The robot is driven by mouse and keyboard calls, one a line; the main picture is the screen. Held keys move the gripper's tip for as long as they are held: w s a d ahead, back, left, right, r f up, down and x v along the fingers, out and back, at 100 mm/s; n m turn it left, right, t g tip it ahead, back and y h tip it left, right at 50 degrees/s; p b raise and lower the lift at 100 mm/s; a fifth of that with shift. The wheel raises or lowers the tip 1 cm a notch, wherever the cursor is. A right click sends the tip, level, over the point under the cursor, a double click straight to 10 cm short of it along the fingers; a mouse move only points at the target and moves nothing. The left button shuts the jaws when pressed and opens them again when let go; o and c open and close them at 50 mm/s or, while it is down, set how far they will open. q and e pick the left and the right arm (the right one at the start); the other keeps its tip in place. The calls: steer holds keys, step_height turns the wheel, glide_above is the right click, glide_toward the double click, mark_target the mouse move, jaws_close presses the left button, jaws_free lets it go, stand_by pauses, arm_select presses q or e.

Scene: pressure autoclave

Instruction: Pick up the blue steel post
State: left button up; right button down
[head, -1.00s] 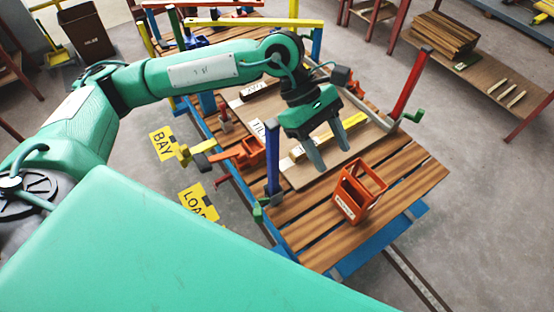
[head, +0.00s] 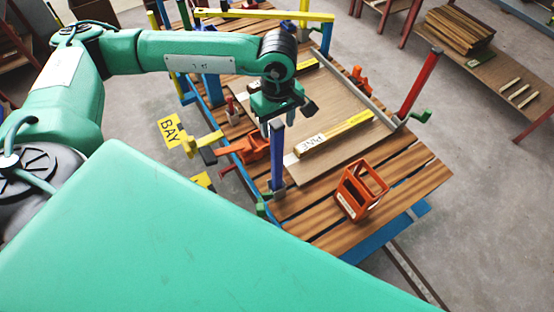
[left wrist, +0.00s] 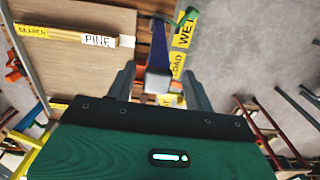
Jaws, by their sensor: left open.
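The blue steel post (head: 277,160) stands upright at the near left edge of the slatted wooden table, with a green piece (head: 262,208) at its foot. My left gripper (head: 280,118) is over the top of the post, fingers pointing down and open. In the left wrist view the blue post (left wrist: 160,48) with its grey end (left wrist: 158,83) shows between the two open fingers (left wrist: 160,82). The fingers are apart from each other and I see no grip on the post. My right gripper is not in view.
An orange crate (head: 360,190) stands on the table (head: 410,175) to the right. An orange clamp (head: 255,147) is just left of the post. A yellow strip labelled PINE (head: 335,133) lies on the board behind. A red post (head: 417,88) stands at the far right corner.

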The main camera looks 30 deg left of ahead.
mark_target(277, 135)
arm_select(q)
steer(key=shift+w+a+f+p, duration=0.1)
steer(key=shift+f+p, duration=0.75)
steer(key=shift+f, duration=0.3)
steer(key=shift+w+a+f+p, duration=0.1)
steer(key=shift+f+p, duration=0.75)
steer(key=shift+f, duration=0.8)
jaws_close()
